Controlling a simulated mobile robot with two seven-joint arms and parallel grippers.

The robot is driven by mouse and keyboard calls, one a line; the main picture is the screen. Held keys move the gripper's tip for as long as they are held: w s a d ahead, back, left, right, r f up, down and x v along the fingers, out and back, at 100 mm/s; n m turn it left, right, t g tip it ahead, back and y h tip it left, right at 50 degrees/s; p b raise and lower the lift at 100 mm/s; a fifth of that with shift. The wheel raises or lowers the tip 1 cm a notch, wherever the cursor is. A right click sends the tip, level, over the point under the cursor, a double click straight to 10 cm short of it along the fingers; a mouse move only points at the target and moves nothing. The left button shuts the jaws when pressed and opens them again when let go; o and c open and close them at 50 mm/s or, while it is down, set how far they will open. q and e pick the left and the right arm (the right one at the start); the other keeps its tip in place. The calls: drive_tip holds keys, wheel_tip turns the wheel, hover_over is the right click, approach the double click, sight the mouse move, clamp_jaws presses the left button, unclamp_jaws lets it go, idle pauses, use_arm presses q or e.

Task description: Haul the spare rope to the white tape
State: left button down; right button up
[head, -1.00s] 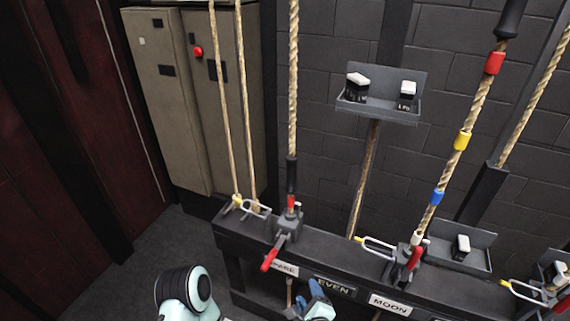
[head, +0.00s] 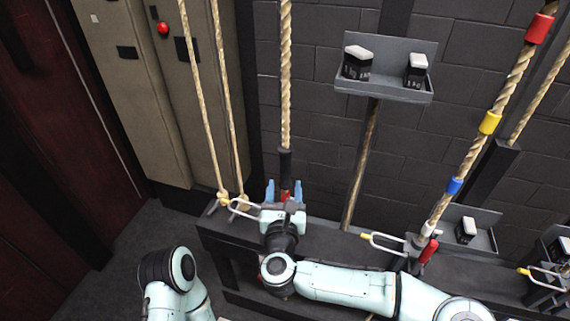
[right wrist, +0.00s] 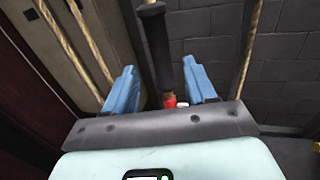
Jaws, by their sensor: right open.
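The spare rope (head: 286,70) hangs pale and twisted at the left part of the rail. Its lower end has a black sleeve (head: 285,163) with red tape (head: 284,195) below it. My right gripper (head: 284,187) is open, its blue fingers on either side of the rope. In the right wrist view the black sleeve (right wrist: 155,45) and red tape (right wrist: 169,101) show between the open fingers (right wrist: 162,84), with gaps at both sides. A small white patch (right wrist: 182,104) shows beside the red; I cannot tell whether it is the white tape. My left gripper is out of frame.
A second rope (head: 466,150) to the right carries red, yellow and blue tape bands. A tray (head: 385,92) with two dark, white-topped blocks is on the wall. A wire loop (head: 243,209) stands left of my right gripper. A beige cabinet (head: 120,95) is at left.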

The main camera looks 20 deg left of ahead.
sight(285, 169)
drive_tip(key=p+x, duration=0.1)
drive_tip(key=x, duration=0.8)
drive_tip(key=shift+s+a, duration=0.1)
clamp_jaws()
